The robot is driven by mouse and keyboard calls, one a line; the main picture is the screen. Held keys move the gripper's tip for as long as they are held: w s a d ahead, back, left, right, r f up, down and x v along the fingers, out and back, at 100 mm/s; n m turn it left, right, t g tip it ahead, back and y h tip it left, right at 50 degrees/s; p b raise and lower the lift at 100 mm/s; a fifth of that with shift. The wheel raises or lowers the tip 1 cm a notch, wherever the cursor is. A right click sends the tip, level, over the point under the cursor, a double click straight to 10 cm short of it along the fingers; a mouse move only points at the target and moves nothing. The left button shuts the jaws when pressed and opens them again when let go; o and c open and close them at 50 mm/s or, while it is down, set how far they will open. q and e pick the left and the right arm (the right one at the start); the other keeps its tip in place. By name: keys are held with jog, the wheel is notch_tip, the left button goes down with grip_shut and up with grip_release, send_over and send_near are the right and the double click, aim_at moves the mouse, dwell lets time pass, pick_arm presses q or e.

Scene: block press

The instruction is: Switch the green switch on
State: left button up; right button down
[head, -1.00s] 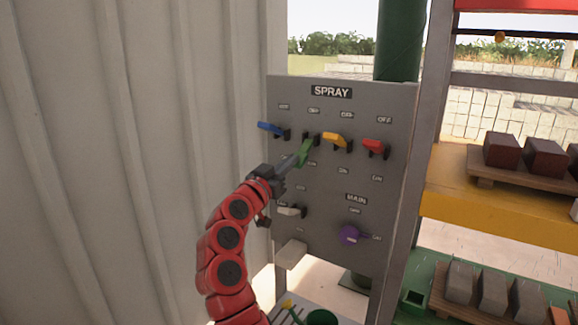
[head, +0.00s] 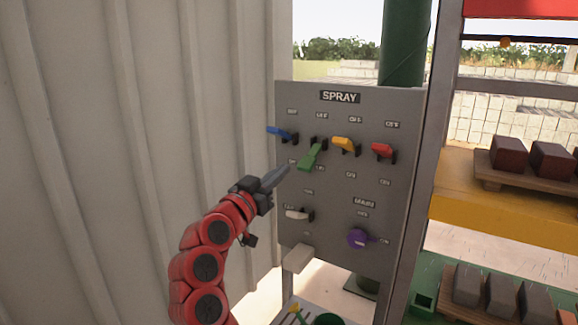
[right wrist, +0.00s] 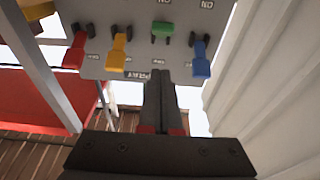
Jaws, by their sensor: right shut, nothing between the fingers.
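The green switch (head: 309,157) is on the grey SPRAY panel (head: 330,185), second from the left in the top row. Its lever tilts down toward the lower label, unlike the blue, yellow and red levers beside it. In the right wrist view, which shows the panel upside down, the green switch (right wrist: 163,28) is near the top. My right gripper (head: 287,168) is shut and empty, just left of and below the green lever, with a small gap. Its closed fingers (right wrist: 158,74) also show in the right wrist view. My left gripper is not in view.
The blue switch (head: 281,132), yellow switch (head: 344,144) and red switch (head: 383,151) are close by. Below are a white switch (head: 297,214) and a purple knob (head: 357,238). A corrugated wall (head: 150,120) stands left; a shelf with blocks (head: 505,208) stands right.

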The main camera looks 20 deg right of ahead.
jog(key=v, duration=0.2)
jog(key=shift+s+a+f, duration=0.1)
jog(key=shift+s+a, duration=0.05)
jog(key=shift+a, duration=0.2)
